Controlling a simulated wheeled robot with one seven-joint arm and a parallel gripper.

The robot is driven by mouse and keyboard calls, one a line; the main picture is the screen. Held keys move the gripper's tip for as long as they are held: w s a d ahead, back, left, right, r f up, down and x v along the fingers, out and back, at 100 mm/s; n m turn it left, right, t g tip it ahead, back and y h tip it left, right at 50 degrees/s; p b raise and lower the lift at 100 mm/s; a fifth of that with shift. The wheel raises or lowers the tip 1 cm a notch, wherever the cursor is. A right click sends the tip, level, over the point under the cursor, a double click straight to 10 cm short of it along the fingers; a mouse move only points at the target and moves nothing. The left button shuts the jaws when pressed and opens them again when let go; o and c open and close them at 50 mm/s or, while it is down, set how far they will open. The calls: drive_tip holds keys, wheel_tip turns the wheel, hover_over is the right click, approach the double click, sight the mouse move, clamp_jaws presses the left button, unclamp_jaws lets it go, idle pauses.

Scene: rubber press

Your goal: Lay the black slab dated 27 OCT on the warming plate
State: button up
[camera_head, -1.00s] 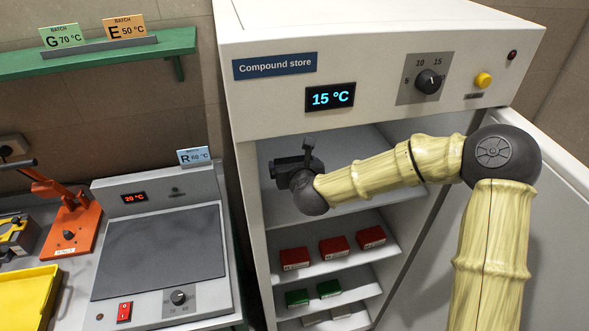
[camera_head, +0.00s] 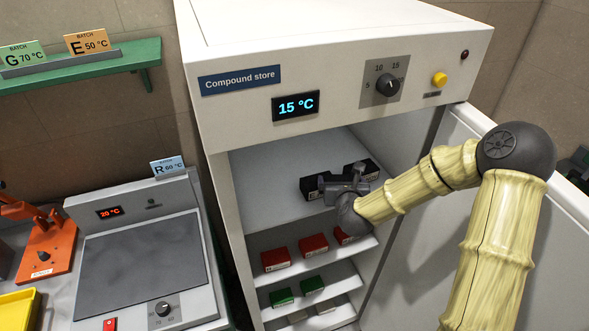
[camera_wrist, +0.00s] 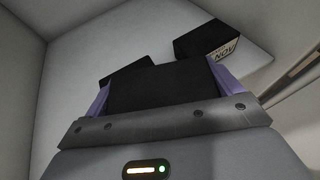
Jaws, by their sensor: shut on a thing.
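My gripper (camera_wrist: 162,90) is shut on a black slab (camera_wrist: 155,85), between its purple fingers; no date shows on the held slab. In the head view my gripper (camera_head: 342,181) is inside the upper compartment of the open compound store. Another black slab (camera_wrist: 208,40), at the right behind the held one, has a label reading NOV. A third black slab (camera_wrist: 127,70) is partly hidden at the left; its label is not visible. In the head view a black slab (camera_head: 312,188) shows left of my gripper. The warming plate (camera_head: 145,262) has a bare dark top and reads 20 °C.
The compound store (camera_head: 330,90) reads 15 °C, with its door (camera_head: 430,220) open at the right. Red slabs (camera_head: 313,246) and green slabs (camera_head: 312,284) lie on the lower shelves. An orange press (camera_head: 45,245) and yellow tray (camera_head: 18,308) stand left of the warming plate.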

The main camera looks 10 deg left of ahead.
drive_tip(key=s+d+f+m+h, duration=0.1)
drive_tip(key=d+f, duration=0.1)
drive_tip(key=d, duration=0.5)
drive_tip(key=d+f+m+h, duration=0.1)
drive_tip(key=d+f, duration=0.2)
drive_tip(key=d, duration=0.4)
drive_tip(key=shift+s+d+h, duration=0.3)
drive_tip(key=shift+s+d, duration=0.05)
drive_tip(key=shift+d, duration=0.05)
